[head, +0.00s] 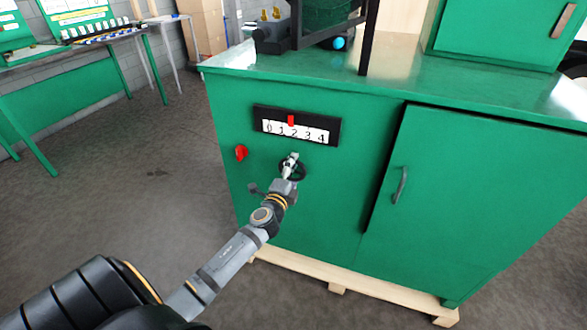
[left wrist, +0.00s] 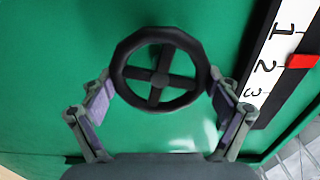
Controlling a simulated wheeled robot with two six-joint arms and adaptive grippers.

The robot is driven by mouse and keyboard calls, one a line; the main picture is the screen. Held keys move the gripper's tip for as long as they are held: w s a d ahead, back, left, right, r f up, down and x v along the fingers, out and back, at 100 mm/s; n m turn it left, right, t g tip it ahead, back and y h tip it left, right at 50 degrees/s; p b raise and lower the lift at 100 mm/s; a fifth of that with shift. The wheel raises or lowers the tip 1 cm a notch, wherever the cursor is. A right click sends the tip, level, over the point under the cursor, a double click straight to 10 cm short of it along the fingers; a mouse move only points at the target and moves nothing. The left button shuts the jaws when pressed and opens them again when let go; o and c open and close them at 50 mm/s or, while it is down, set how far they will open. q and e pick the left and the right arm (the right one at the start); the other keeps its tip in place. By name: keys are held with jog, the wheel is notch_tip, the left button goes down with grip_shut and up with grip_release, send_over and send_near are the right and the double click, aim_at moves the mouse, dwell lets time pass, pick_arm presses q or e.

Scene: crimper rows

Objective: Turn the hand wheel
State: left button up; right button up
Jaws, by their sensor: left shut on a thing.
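The hand wheel (head: 302,172) is a black ring on the green cabinet front, below the number scale. It also shows in the left wrist view (left wrist: 160,79), with four spokes and a round hub. My left gripper (head: 290,167) is at the wheel, its two fingers on opposite sides of the rim, shut on it. In the head view the gripper hides part of the wheel. The scale (head: 297,129) reads 0 to 4 in a black frame. Its red pointer (head: 291,120) stands close to the 2. My right gripper is not in view.
A red knob (head: 241,153) sticks out left of the wheel. The cabinet door (head: 470,205) with a grey handle (head: 400,185) is to the right. The cabinet stands on a wooden pallet (head: 338,288). Bare floor lies to the left, with green benches behind.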

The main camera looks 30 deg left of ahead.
pick_arm(q)
jog(key=shift+m, duration=1)
jog(key=m+p, duration=0.1)
jog(key=m, duration=0.2)
jog(key=shift+f+m, duration=0.1)
jog(key=shift+m, duration=0.2)
jog(key=m+p, duration=0.1)
jog(key=m, duration=0.2)
jog(key=shift+f+m, duration=0.1)
jog(key=shift+m, duration=0.2)
jog(key=shift+a+m+p, duration=0.1)
jog(key=shift+m+p, duration=0.2)
jog(key=shift+m, duration=0.6)
jog(key=m, duration=0.3)
jog(key=shift+s+f+p, duration=0.1)
jog(key=shift+f+p, duration=0.05)
jog(key=shift+p, duration=0.25)
jog(key=shift+a+m, duration=0.1)
jog(key=shift+m, duration=0.4)
jog(key=shift+f, duration=0.1)
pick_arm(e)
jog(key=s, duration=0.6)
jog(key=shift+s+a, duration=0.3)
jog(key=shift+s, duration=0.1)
